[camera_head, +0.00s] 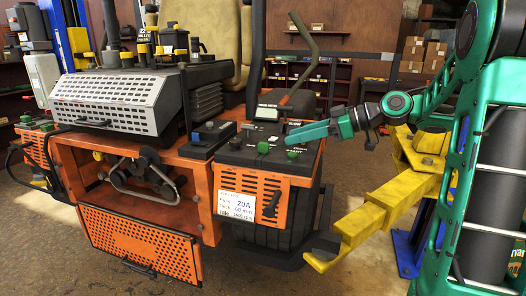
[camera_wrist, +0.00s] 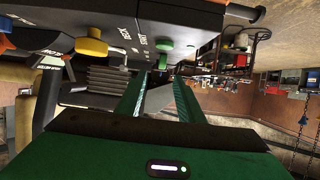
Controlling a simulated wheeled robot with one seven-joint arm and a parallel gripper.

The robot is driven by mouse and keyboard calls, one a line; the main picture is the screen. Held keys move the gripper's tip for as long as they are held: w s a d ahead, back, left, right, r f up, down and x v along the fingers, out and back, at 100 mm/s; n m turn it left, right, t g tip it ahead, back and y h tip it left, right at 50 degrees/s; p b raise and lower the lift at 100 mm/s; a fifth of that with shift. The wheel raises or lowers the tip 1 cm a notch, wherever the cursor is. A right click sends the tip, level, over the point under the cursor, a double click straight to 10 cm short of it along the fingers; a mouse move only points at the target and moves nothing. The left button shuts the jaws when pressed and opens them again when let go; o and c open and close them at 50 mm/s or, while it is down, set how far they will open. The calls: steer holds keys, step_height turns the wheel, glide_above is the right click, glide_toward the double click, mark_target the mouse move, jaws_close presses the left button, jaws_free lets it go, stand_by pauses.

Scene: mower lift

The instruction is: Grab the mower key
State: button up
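I cannot tell for certain which of these small parts is the mower key. My gripper (camera_head: 290,137) reaches in from the right, with its tips over the panel's right side. In the wrist view, which looks upside down, its two green fingers (camera_wrist: 160,82) stand apart with nothing visible between them. A green knob (camera_wrist: 163,43) and a yellow knob (camera_wrist: 90,46) show on the panel beyond the fingers, beside "DECK START" lettering.
A bent lever (camera_head: 305,45) rises behind the panel. A yellow lift arm (camera_head: 375,205) extends beside the mower at the right, below my arm. A white label (camera_head: 236,206) is on the orange front. Shelves with boxes stand behind. The floor in front is clear.

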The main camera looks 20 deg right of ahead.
mark_target(269, 144)
steer(key=x, duration=1.1)
steer(key=shift+s+a, duration=0.1)
steer(key=shift+s, duration=0.15)
jaws_close()
